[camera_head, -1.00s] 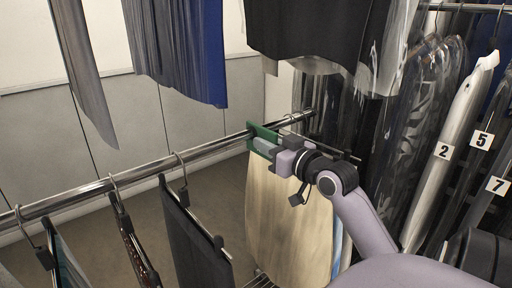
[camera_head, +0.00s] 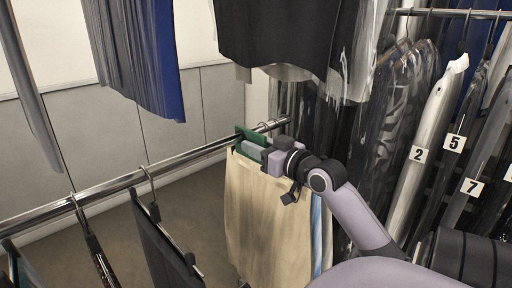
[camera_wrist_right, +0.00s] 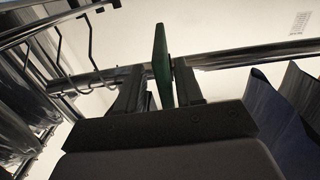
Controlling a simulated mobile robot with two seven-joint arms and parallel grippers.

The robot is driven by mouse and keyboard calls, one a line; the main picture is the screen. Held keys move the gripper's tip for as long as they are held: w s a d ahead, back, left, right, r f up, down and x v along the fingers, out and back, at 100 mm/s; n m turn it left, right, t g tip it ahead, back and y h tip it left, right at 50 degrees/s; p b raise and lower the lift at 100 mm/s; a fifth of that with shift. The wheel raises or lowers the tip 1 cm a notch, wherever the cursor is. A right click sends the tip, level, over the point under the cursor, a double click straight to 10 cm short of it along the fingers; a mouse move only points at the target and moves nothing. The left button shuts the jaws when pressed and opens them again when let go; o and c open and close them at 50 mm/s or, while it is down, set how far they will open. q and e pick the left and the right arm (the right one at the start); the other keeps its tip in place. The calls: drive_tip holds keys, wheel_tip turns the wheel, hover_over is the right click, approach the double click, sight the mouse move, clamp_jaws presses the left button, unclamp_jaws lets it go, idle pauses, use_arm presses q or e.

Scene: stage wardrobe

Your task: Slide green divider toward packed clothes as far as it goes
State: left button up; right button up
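The green divider (camera_head: 240,139) is on the lower metal rail (camera_head: 185,161), close against the near side of packed pale beige clothes (camera_head: 262,215) near the rail's far end. My right gripper (camera_head: 262,153) is at the divider, partly covering it. In the right wrist view the divider (camera_wrist_right: 161,65) stands between the two fingers of the right gripper (camera_wrist_right: 160,90). A light gap shows between the divider and the left finger; the right finger is close beside it. My left gripper is not in view.
Dark trousers (camera_head: 165,245) hang farther left on the same rail, with bare rail between them and the divider. Dark and blue clothes (camera_head: 140,60) hang above. Numbered garment bags (camera_head: 425,150) hang at the right beside my arm.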

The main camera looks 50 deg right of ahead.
drive_tip(key=shift+s+a+f, duration=0.1)
drive_tip(key=s+b, duration=0.1)
drive_tip(key=s, duration=0.6)
drive_tip(key=shift+a, duration=0.35)
idle(0.6)
